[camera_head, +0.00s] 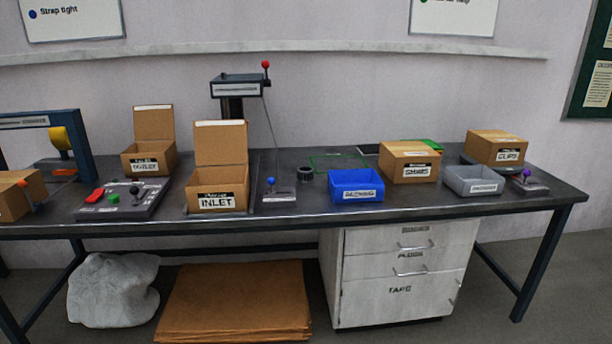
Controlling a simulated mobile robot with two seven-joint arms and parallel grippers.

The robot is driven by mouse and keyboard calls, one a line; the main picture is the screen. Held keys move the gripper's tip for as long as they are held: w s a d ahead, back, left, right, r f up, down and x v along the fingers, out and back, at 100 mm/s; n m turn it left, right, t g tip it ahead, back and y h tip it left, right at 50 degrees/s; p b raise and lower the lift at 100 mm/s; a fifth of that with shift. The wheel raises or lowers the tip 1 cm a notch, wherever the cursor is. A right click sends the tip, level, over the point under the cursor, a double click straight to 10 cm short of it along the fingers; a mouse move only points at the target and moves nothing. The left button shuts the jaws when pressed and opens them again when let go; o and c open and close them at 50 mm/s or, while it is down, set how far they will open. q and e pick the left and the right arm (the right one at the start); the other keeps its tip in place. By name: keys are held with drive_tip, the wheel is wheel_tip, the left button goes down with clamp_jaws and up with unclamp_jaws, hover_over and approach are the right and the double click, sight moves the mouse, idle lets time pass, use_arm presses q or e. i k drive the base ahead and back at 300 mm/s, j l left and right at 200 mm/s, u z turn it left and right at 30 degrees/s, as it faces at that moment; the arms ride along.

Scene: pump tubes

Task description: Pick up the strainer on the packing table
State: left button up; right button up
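A small dark cylinder (306,176), possibly the strainer, stands on the packing table (330,210) between a lever stand with a blue knob (275,190) and a blue bin (356,188). It is too small to identify for certain. It appears upright, with nothing touching it that I can see. Neither of my grippers is in view.
An open INLET box (218,202) and another open box (148,160) stand to the left. Closed-looking boxes (409,165) and a grey bin (473,181) stand to the right. Below are drawers (400,300), flat cardboard (235,300) and a pale sack (113,290).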

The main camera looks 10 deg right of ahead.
sight(305, 173)
drive_tip(key=i+l+u, duration=0.3)
drive_tip(key=i+l, duration=0.2)
drive_tip(key=i+l+u, duration=0.25)
drive_tip(key=i+l, duration=0.2)
drive_tip(key=l, duration=0.2)
